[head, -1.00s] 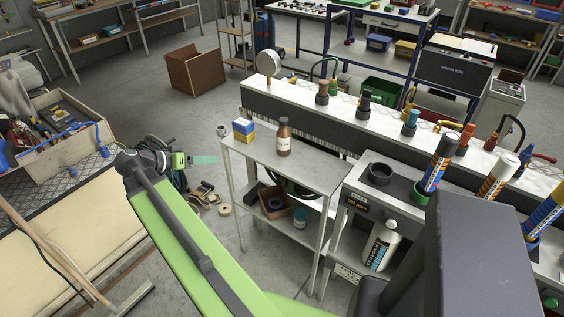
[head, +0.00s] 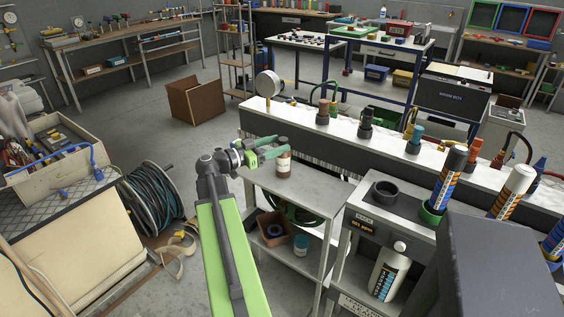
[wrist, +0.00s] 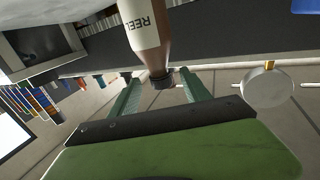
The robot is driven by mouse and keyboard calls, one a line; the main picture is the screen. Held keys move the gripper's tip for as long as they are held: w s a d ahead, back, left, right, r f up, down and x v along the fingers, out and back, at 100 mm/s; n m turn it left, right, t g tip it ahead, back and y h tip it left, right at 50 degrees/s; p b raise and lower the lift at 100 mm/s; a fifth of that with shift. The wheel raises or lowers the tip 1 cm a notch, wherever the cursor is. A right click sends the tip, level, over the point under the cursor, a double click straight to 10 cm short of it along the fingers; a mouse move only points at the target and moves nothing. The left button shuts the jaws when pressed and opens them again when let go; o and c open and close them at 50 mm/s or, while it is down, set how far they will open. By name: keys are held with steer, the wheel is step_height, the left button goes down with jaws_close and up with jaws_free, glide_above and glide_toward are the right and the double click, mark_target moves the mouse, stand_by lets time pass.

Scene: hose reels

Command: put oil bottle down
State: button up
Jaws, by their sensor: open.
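The oil bottle (head: 283,167), brown with a white label, stands upright on the grey metal side table (head: 310,195) in the head view. My gripper (head: 282,146) is at the bottle's upper part and covers its neck and cap there. In the wrist view the bottle (wrist: 147,32) appears upside down with part of its label text readable. Its dark cap sits between the two green fingers of my gripper (wrist: 158,80), with a gap on both sides. The gripper is open. The bottle's base is out of the wrist view.
A long white-topped bench (head: 345,125) with hose fittings runs behind the table. A grey unit with a white bottle (head: 389,270) stands to the right. A hose reel (head: 157,200) is on the floor to the left. The tabletop right of the bottle is clear.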

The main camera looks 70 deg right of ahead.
steer(key=shift+f+x, duration=0.1)
steer(key=shift+x, duration=1.4)
steer(key=shift+f+x, duration=0.15)
steer(key=shift+x, duration=1.3)
steer(key=shift+w, duration=0.1)
jaws_close()
